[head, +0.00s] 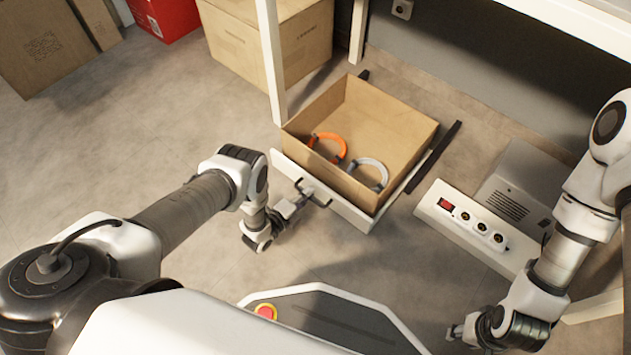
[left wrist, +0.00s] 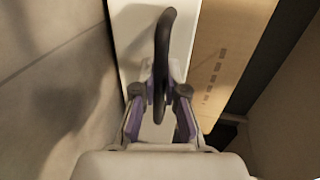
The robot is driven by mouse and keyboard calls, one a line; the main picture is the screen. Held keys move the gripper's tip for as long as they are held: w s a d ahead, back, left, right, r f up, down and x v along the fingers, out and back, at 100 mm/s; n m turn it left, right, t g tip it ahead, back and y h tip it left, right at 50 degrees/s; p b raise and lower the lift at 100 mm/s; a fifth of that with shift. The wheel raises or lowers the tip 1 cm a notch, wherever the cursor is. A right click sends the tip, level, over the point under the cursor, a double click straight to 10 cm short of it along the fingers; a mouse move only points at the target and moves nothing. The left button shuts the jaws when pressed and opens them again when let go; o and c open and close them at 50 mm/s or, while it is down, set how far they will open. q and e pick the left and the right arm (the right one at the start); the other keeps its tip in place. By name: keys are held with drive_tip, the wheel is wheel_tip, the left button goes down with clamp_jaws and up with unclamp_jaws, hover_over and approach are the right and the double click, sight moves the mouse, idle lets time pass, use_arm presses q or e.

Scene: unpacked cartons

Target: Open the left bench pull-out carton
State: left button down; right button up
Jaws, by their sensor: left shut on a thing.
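The pull-out carton (head: 403,118) is an open cardboard box behind a white front panel (head: 352,214), standing out from under the bench. An orange ring-shaped thing (head: 340,143) and a grey-white one (head: 383,170) lie inside it. A dark handle (left wrist: 166,50) sits on the white front panel; it also shows in the head view (head: 318,203). My left gripper (left wrist: 160,95) is shut on this handle, with a finger on each side of it. My right gripper (head: 455,332) is low at the right, away from the carton; its fingers are too small to read.
A white power strip (head: 460,222) and a grey box (head: 520,190) are right of the carton. A dark rail (head: 434,157) runs along its right side. White bench legs (head: 270,60) stand behind and left. Closed cartons (head: 235,45) are further back. The floor at left is clear.

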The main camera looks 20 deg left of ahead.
use_arm(q)
drive_tip(key=v, duration=0.2)
drive_tip(key=f+p+v, duration=0.1)
drive_tip(key=v, duration=0.2)
drive_tip(key=p+v, duration=0.1)
drive_tip(key=v, duration=0.1)
drive_tip(key=shift+s+a+f, duration=0.1)
drive_tip(key=shift+s+f, duration=0.15)
drive_tip(key=shift+s, duration=0.2)
drive_tip(key=c, duration=1.2)
unclamp_jaws()
drive_tip(key=v, duration=1.2)
